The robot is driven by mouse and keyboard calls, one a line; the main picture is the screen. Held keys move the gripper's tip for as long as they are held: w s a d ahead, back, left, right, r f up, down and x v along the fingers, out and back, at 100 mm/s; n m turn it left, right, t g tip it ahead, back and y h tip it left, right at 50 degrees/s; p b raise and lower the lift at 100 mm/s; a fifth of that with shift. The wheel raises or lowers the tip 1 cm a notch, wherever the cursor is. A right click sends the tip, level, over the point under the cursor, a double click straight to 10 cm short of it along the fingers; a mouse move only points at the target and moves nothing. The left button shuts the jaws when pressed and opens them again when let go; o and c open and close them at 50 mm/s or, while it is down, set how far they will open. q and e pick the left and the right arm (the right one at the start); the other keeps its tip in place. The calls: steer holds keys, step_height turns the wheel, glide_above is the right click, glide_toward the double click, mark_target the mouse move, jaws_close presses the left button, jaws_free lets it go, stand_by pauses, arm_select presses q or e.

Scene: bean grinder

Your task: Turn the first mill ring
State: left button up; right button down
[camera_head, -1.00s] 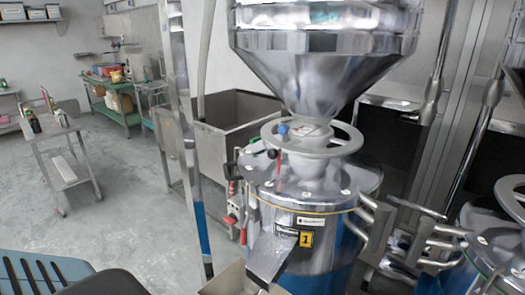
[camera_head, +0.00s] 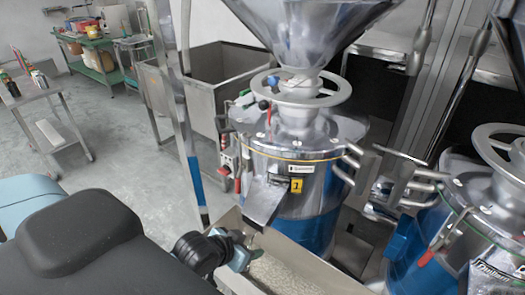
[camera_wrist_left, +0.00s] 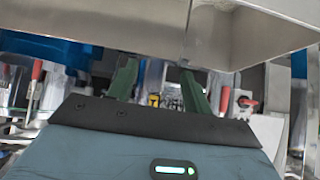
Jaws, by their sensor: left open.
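The first mill (camera_head: 290,165) is a steel drum with a blue lower part and a yellow label marked 1. Its grey spoked ring (camera_head: 338,93) lies level around the neck under the steel hopper (camera_head: 305,30). My left gripper (camera_head: 250,255) is low in front of the mill, over the left part of a steel trough, well below the ring and apart from it. In the left wrist view its green fingers (camera_wrist_left: 160,85) stand apart with nothing seen between them. The ring cannot be made out in that view. My right gripper is not in view.
The steel trough (camera_head: 315,265) holds pale grains below the mill's chute (camera_head: 264,202); its underside or wall (camera_wrist_left: 240,40) fills the top of the wrist view. A second mill (camera_head: 460,225) with its own ring stands at right. A steel post (camera_head: 188,130) is left of the first mill.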

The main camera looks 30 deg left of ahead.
arm_select(q)
steer(key=w+a+r+t, duration=0.5)
steer(key=w+a+r, duration=0.1)
steer(key=w+r, duration=0.6)
steer(key=n+t, duration=0.2)
steer(key=t, duration=0.2)
glide_toward(261, 107)
steer(key=w, duration=0.3)
steer(key=shift+w+d+r, duration=0.1)
steer(key=shift+w+d, duration=0.05)
steer(key=shift+w, duration=1.9)
steer(key=shift+w+d, duration=0.2)
steer(key=shift+w, duration=1.9)
jaws_close()
